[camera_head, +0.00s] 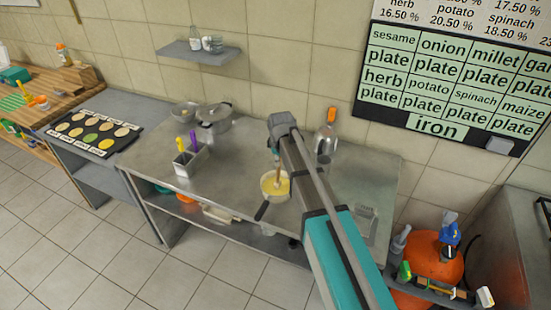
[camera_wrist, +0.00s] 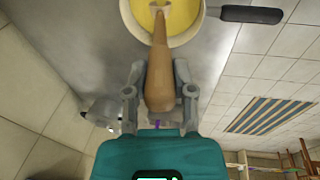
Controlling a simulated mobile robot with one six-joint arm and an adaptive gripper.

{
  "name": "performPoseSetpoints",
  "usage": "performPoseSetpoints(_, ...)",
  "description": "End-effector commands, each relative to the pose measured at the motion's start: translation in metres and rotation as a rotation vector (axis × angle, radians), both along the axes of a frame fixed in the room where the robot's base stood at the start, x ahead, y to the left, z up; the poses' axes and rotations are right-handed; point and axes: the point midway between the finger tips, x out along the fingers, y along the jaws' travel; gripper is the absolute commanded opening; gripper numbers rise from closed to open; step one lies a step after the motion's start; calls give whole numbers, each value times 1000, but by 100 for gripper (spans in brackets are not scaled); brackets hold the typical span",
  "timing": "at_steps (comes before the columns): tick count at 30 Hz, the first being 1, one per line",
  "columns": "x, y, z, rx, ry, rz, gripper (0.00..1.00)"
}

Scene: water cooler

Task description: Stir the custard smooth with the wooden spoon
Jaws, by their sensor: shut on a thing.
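The custard (camera_head: 272,183) is yellow and sits in a pale pan (camera_head: 264,194) with a dark handle, on the steel counter. The wooden spoon (camera_wrist: 158,70) runs from my gripper into the pan, with its far end in the custard. My gripper (camera_wrist: 159,85) is shut on the spoon's handle, just above the pan. In the wrist view the custard (camera_wrist: 180,15) and the pan rim (camera_wrist: 202,30) show at the top edge. The spoon's tip is hidden in the custard. In the head view my arm covers the counter right of the pan.
A steel container with utensils (camera_head: 190,160) and a pot (camera_head: 214,121) stand to the left on the counter (camera_head: 232,190). A shelf (camera_head: 198,52) hangs on the wall.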

Motion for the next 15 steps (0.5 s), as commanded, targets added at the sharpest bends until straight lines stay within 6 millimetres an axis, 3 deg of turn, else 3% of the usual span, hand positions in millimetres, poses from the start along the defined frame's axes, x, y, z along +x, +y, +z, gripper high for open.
performPoseSetpoints(15, -6, -1, 32, 0, 0, 0, 0)
